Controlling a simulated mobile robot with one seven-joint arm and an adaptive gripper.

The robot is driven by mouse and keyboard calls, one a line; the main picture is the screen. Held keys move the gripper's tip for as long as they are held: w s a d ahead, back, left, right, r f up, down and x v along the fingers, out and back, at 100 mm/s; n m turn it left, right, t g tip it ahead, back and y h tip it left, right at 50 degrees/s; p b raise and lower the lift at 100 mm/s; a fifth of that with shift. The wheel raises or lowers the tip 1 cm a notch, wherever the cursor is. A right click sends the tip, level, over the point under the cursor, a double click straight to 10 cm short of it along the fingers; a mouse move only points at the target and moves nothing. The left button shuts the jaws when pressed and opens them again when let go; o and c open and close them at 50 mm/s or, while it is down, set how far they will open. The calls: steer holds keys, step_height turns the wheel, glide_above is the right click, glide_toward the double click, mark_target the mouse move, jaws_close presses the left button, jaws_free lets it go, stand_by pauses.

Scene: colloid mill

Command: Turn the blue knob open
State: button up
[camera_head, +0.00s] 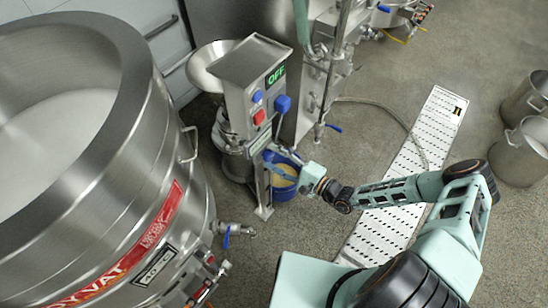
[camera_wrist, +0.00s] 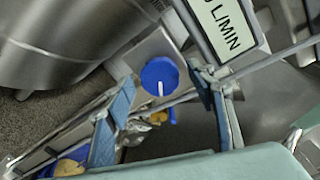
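The blue knob (camera_wrist: 160,76) is round, with a short white line pointing down in the wrist view. It sits on a steel panel beside a white label ending in "L/MIN" (camera_wrist: 228,22). My gripper (camera_wrist: 162,84) is open, with one blue-grey finger to the left of the knob and one to the right. Gaps show between the knob and both fingers. In the head view my gripper (camera_head: 282,162) reaches to the lower front of the steel control column (camera_head: 240,110). There the fingers largely cover the knob's area, so I cannot clearly tell the knob apart.
Above on the column are a green OFF display (camera_head: 275,75), a blue button (camera_head: 257,96), a red button (camera_head: 259,117) and another blue knob (camera_head: 282,103). A large steel vat (camera_head: 150,150) is left. Open floor lies in front.

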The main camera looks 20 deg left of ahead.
steer(key=v, duration=1.2)
stand_by(0.5)
